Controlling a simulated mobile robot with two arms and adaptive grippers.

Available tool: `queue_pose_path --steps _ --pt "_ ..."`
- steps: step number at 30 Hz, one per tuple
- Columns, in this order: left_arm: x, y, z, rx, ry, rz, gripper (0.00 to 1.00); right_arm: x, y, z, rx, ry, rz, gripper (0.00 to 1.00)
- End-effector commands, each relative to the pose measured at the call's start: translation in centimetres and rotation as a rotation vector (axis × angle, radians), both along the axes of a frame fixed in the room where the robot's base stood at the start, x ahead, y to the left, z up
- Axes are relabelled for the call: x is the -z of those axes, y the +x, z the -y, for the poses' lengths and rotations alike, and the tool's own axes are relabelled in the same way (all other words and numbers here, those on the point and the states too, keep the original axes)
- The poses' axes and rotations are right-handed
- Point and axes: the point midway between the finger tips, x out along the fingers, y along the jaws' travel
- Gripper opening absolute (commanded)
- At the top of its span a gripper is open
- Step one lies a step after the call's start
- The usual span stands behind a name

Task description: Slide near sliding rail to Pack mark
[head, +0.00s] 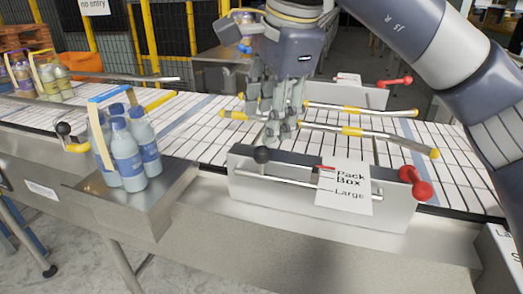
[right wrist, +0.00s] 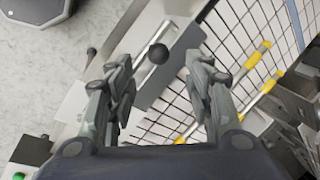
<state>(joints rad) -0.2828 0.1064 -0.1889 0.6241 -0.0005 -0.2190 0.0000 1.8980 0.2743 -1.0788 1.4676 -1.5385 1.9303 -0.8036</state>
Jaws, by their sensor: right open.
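The near metal housing (head: 245,190) stands at the front edge of the conveyor. A silver rod (head: 290,181) runs along its face, with a black ball knob (head: 262,155) at the left. The near sliding rail (head: 350,132), a silver bar with yellow sections, lies above the belt behind the housing. My right gripper (head: 277,130) is open above the knob. In the right wrist view, the knob (right wrist: 158,53) shows between and beyond the open fingertips (right wrist: 158,72), apparently untouched. My left gripper is out of view.
A red knob (head: 416,184) is at the housing's right end. A far rail (head: 360,109) spans the belt behind. Blue-capped bottles (head: 128,155) in a carrier stand on a metal tray (head: 160,205) at left. The white slatted belt (head: 195,135) is clear between them.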

Motion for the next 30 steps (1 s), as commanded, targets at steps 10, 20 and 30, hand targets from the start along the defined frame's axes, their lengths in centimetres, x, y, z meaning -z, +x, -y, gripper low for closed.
queue_pose_path --steps 10,20,30 --pt "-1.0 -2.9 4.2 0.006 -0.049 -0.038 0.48 5.9 1.8 -0.9 0.001 -0.001 -0.005 0.48" --pt "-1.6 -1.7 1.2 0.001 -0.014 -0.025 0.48 9.3 2.8 -1.4 0.002 0.0 -0.001 0.48" --pt "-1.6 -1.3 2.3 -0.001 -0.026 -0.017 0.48 9.5 2.9 -1.5 0.002 0.0 -0.001 0.39"
